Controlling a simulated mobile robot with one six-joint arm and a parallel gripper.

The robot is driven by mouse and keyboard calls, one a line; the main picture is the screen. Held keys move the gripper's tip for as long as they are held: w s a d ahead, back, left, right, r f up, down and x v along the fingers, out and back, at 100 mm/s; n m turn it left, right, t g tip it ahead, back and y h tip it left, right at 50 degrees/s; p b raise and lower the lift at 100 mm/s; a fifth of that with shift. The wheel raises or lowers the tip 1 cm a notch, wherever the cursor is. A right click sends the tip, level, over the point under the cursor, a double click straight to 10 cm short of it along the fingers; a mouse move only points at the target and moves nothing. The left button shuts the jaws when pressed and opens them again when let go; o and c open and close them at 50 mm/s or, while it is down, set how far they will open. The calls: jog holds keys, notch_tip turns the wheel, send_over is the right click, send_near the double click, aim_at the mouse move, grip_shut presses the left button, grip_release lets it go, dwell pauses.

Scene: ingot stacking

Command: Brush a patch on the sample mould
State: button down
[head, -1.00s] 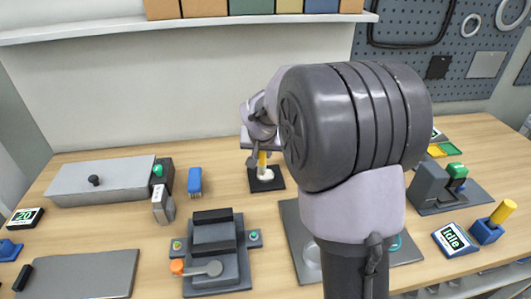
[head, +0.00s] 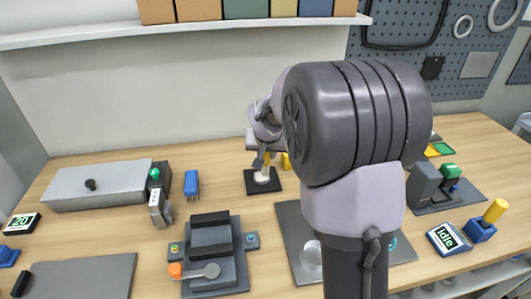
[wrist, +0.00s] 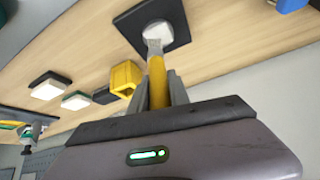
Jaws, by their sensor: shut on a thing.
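My gripper (wrist: 159,88) is shut on the yellow handle of a brush (wrist: 156,72) in the wrist view. The brush's grey neck ends at a white rounded piece (wrist: 158,32) on a black square pad (wrist: 175,12). I cannot tell whether the white piece is bristles or a separate thing, or whether the tip touches it. In the head view the pad (head: 251,189) lies at the back middle of the table, with the white piece (head: 262,177) on it and my gripper (head: 263,158) just above. I cannot tell for certain which thing is the sample mould.
A yellow box (wrist: 122,78) stands close beside the brush. A blue block (head: 191,184) lies left of the pad. A dark fixture with an orange-knobbed lever (head: 212,255) stands in front. A grey plate (head: 290,225) lies partly behind my arm.

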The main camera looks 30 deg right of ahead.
jog(key=shift+r, duration=0.1)
jog(key=shift+r+p, duration=1.45)
jog(key=shift+r, duration=0.6)
jog(key=shift+f, duration=0.1)
